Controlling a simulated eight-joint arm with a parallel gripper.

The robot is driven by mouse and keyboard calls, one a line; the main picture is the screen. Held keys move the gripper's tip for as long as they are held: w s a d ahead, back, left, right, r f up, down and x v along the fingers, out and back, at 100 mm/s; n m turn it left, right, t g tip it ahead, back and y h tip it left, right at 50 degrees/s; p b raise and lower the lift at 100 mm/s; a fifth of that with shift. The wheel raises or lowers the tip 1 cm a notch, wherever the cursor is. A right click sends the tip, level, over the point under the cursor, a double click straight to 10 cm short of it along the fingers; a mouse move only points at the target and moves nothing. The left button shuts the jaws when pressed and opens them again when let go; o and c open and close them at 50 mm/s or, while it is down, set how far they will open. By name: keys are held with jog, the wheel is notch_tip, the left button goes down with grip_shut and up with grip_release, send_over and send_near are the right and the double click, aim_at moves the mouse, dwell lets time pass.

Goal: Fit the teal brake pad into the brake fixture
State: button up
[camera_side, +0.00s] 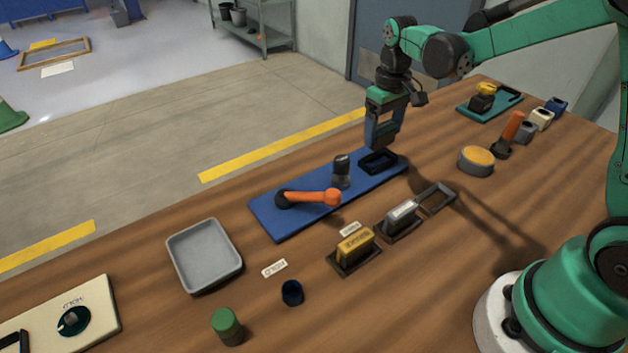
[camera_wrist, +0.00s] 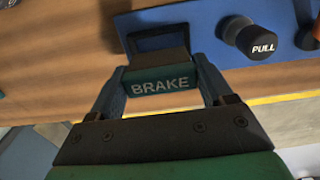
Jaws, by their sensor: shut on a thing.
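My gripper (camera_side: 381,147) is shut on the teal brake pad (camera_wrist: 160,80), which is lettered BRAKE and sits between the two fingers in the wrist view. In the side view the fingers hide most of the pad. The brake fixture is a blue board (camera_side: 262,214) with a dark rectangular frame (camera_side: 366,166) at its right end. The frame also shows in the wrist view (camera_wrist: 133,40), just beyond the pad and partly covered by it. My gripper is close above the frame. I cannot tell whether the pad touches it.
The board carries a knob marked PULL (camera_wrist: 256,41) and an orange-handled lever (camera_side: 315,197), left of the frame in the side view. A yellow block (camera_side: 355,244), a grey block (camera_side: 402,212) and an empty dark frame (camera_side: 437,197) stand in front. A grey tray (camera_side: 204,257) is left.

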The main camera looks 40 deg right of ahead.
aim_at(381, 146)
jog(key=shift+f, duration=2.1)
jog(key=shift+f, duration=0.15)
jog(key=o, duration=1.4)
jog(key=shift+c, duration=0.6)
jog(key=shift+o, duration=0.5)
jog(key=shift+r, duration=3.5)
